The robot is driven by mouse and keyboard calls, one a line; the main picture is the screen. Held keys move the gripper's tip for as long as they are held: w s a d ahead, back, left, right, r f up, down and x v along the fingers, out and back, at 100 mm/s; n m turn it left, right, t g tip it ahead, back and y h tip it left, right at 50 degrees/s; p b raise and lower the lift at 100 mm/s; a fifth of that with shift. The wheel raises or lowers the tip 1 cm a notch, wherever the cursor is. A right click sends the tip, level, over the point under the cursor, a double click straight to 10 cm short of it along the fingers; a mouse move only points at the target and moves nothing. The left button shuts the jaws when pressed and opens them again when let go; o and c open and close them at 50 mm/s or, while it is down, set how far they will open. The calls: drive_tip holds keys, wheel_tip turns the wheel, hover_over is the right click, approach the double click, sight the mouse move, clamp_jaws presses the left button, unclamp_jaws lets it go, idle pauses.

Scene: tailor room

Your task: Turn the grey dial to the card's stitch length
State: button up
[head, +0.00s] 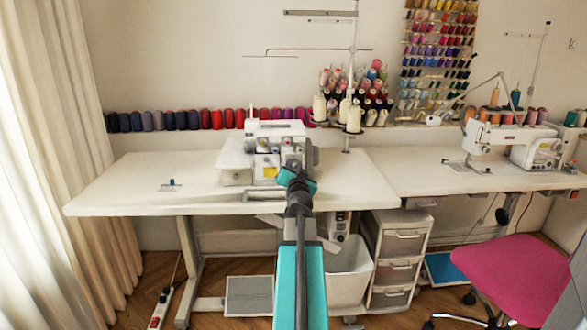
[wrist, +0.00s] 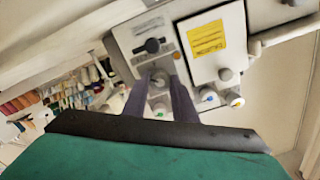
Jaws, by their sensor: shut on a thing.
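The white overlock sewing machine (head: 235,158) stands on the left table, and its front panel (wrist: 122,40) is close up and tilted in the wrist view. My gripper (wrist: 159,80) is at this panel, its two dark fingers shut on a small grey dial (wrist: 158,78). The fingers hide part of the dial, and its setting is not readable. In the head view my gripper (head: 292,170) reaches the machine's front and covers part of it. A yellow card (wrist: 207,38) is on the panel beside the dial. Its print is too small to read.
Thread cones (head: 353,118) stand behind the machine. A second sewing machine (head: 510,140) is at the right.

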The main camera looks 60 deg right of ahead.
drive_tip(key=shift+d+r, duration=0.15)
drive_tip(key=o, duration=1)
drive_tip(key=shift+o, duration=0.2)
drive_tip(key=shift+s+a, duration=0.1)
drive_tip(key=shift+a, duration=0.15)
drive_tip(key=shift+v, duration=2.65)
drive_tip(key=shift+f+b, duration=0.3)
drive_tip(key=shift+b, duration=0.6)
drive_tip(key=shift+s+a+b, duration=0.1)
drive_tip(key=shift+a+b, duration=0.3)
drive_tip(key=shift+b, duration=0.75)
drive_tip(key=a+b, duration=0.1)
drive_tip(key=b, duration=0.2)
drive_tip(key=shift+s+b, duration=0.3)
drive_tip(key=shift+s, duration=0.1)
